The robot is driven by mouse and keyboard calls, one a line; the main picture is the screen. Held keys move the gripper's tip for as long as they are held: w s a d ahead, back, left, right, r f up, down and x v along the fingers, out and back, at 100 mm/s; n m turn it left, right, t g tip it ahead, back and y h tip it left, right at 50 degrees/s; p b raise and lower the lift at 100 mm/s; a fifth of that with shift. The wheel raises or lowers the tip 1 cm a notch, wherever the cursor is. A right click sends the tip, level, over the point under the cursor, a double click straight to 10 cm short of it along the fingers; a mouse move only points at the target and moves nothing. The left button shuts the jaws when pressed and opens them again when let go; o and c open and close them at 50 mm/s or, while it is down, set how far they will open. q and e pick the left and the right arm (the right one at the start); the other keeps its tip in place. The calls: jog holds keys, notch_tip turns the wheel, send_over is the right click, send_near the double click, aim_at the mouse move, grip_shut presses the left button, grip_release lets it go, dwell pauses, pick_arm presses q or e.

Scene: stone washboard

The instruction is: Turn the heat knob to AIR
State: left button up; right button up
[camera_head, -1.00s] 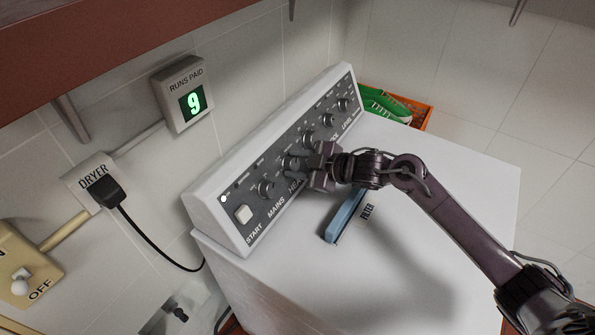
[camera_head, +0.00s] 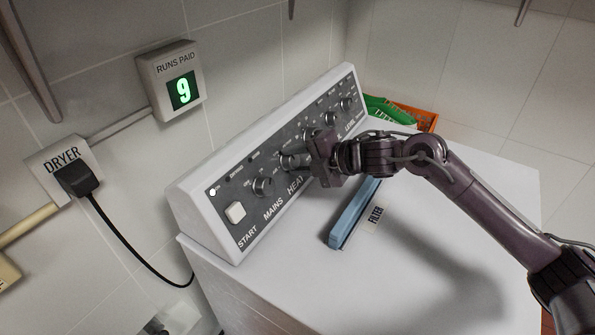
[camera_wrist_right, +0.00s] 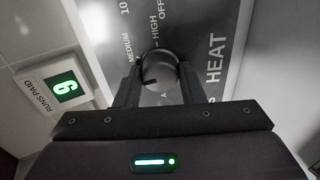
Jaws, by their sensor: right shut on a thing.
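The heat knob (camera_wrist_right: 160,68) is a round dark knob on the grey panel, above the word HEAT. My right gripper (camera_head: 293,161) is shut on it, with one finger on each side; the fingers (camera_wrist_right: 158,75) also show in the right wrist view. In that view MEDIUM, HIGH and OFF are printed around the knob. A letter A shows just below the knob, and the rest of that word cannot be read. The exact setting of the knob is unclear. My left gripper is not in view.
The white dryer (camera_head: 455,240) carries the panel, with a start button (camera_head: 235,212) and the mains knob (camera_head: 262,186) beside HEAT. A blue filter handle (camera_head: 352,215) stands on its top. The runs display (camera_head: 184,91) reads 9. An orange crate (camera_head: 425,119) sits behind.

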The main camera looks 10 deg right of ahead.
jog(key=n+b, duration=0.1)
jog(key=n, duration=0.1)
jog(key=n+b, duration=0.1)
jog(key=b, duration=0.1)
jog(key=n+b, duration=0.2)
jog(key=shift+f+n, duration=0.3)
pick_arm(q)
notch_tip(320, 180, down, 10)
jog(key=b, duration=0.4)
pick_arm(e)
jog(key=n, duration=0.4)
jog(key=n+b, duration=0.3)
jog(key=n, duration=0.1)
jog(key=shift+r+n+h, duration=0.1)
jog(key=shift+n+h, duration=0.2)
jog(key=shift+n, duration=0.1)
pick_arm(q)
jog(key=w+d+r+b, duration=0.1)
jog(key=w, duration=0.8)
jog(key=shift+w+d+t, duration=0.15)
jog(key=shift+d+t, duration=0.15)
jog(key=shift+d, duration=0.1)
pick_arm(e)
jog(key=shift+n, duration=0.7)
jog(key=shift+r, duration=0.1)
jog(key=o, duration=1)
